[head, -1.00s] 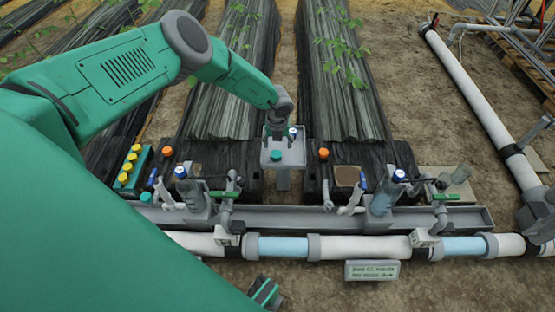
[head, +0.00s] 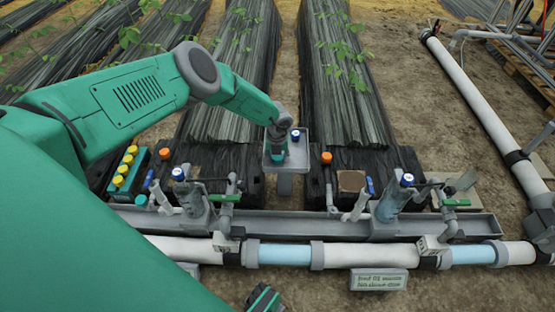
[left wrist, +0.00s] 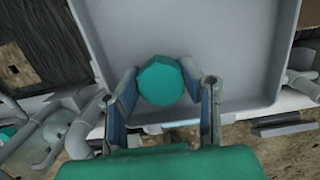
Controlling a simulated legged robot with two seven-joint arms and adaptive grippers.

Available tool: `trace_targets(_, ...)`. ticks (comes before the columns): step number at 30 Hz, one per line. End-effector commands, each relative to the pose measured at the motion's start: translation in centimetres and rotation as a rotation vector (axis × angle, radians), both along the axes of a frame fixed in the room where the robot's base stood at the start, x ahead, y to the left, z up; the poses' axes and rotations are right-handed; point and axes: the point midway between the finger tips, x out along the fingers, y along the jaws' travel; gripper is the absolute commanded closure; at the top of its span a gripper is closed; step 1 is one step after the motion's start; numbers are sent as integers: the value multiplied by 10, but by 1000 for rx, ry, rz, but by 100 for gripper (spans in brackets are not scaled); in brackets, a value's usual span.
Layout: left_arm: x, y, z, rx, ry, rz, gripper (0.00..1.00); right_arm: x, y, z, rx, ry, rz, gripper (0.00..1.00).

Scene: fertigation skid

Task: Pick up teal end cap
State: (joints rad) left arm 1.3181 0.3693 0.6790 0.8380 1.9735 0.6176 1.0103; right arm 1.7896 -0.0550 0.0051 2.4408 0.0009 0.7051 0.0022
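The teal end cap (head: 277,156) sits in the small grey tray (head: 299,161) between the two plant beds. In the left wrist view the teal cap (left wrist: 160,81) shows as a round disc between my fingertips, near the tray's edge. My left gripper (head: 277,143) is over the tray, right at the cap. In the left wrist view its fingers (left wrist: 160,86) stand apart on either side of the cap, with no clear grip on it. A green and dark part at the bottom edge of the head view looks like my right gripper (head: 265,299); its fingers are unclear.
A green rack with yellow caps (head: 127,172) stands at left. Orange caps (head: 326,158) flank the tray. Upright blue-capped fittings (head: 195,199) and a grey trough (head: 290,225) run along the front, before a pipe (head: 285,255).

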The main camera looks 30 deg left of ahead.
Motion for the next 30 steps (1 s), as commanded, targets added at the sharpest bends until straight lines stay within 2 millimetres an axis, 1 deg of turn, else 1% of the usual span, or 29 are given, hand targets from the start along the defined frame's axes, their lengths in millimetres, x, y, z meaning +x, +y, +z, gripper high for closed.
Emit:
trace_targets(4,0,-2,1,2,0,-2,81,0,0,0,0,0,0,53)
trace_targets(5,0,-2,1,3,-1,-2,84,0,0,0,0,0,0,53)
trace_targets(10,0,-1,1,0,0,-1,84,0,0,0,-1,0,-1,53)
trace_targets(12,0,0,6,-1,0,-1,84,0,0,3,0,1,-1,53)
trace_targets(14,1,0,14,0,-1,0,84,0,0,8,0,1,-1,53)
trace_targets(21,1,0,65,-1,-2,-1,84,0,0,37,0,0,0,53)
trace_targets(24,1,0,82,0,-1,-2,84,0,0,45,0,0,-1,53)
trace_targets(27,0,-1,94,1,1,-2,84,0,0,50,0,0,-1,53)
trace_targets(30,0,0,100,0,0,-2,84,0,0,52,0,0,0,53)
